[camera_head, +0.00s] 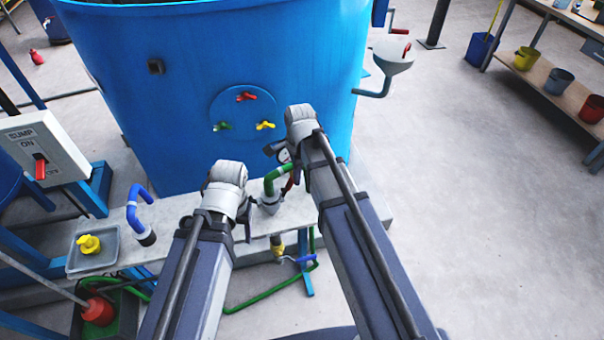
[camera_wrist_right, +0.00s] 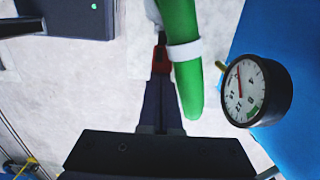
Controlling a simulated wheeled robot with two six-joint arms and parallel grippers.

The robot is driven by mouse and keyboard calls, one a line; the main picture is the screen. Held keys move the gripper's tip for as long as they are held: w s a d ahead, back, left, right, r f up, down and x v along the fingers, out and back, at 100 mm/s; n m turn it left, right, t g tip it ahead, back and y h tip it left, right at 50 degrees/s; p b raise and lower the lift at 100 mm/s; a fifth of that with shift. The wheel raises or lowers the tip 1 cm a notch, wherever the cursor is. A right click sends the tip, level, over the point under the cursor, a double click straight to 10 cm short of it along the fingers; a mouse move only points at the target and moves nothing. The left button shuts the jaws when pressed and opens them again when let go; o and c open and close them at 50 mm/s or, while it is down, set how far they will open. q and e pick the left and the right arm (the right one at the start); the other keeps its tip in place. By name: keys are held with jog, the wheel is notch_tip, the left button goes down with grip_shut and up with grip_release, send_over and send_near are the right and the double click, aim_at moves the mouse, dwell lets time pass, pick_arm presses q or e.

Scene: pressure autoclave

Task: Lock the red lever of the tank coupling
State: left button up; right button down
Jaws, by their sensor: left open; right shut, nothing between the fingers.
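A green hose bend (camera_head: 272,180) rises from a grey coupling on the bench, and a small red lever (camera_head: 289,183) shows beside it. In the right wrist view the green hose (camera_wrist_right: 185,70) has a white ring, and a red piece (camera_wrist_right: 160,60) lies at the fingertips of my right gripper (camera_wrist_right: 160,75). That gripper is shut and empty; I cannot tell if it touches the red piece. In the head view its wrist hides most of it (camera_head: 275,150). My left gripper (camera_head: 246,225) is open, above the bench's front part, with its fingers mostly hidden.
A pressure gauge (camera_wrist_right: 257,90) is close right of the hose. The blue tank (camera_head: 200,90) stands behind, with red, green and yellow handles on a round plate (camera_head: 244,112). A grey tray (camera_head: 94,248) holds a yellow fitting. A blue hose bend (camera_head: 138,210) stands left.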

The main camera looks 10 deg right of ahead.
jog(key=shift+a+r, duration=0.35)
jog(key=shift+a, duration=0.35)
dwell(0.4)
notch_tip(320, 180, up, 9)
jog(key=d+p, duration=0.2)
jog(key=p, duration=0.7)
jog(key=shift+d, duration=0.35)
